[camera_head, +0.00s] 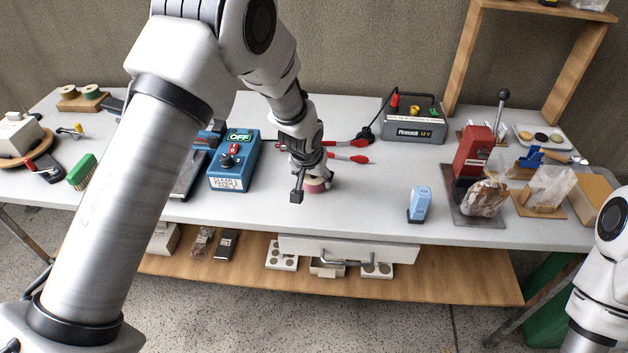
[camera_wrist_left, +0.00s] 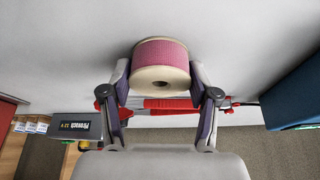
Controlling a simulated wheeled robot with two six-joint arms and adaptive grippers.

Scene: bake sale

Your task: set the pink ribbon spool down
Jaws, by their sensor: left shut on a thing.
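The pink ribbon spool (camera_head: 315,185) is at the tabletop near the middle of the table in the head view, partly hidden by my left gripper (camera_head: 308,180). In the left wrist view the spool (camera_wrist_left: 161,62) has a pink wound band and a pale end face with a small hole. My left gripper (camera_wrist_left: 160,90) is shut on it, with a finger at each side. The spool looks at or very close to the table surface (camera_head: 370,205); I cannot tell whether it touches. My right gripper is not in view; part of my right arm shows at the right edge.
A blue box with an OFF display (camera_head: 234,165) stands left of the gripper. Red-handled tools (camera_head: 347,157) lie just behind it. A small light-blue device (camera_head: 419,204) stands to the right. A dark battery unit (camera_head: 414,125) is at the back. Table between spool and light-blue device is clear.

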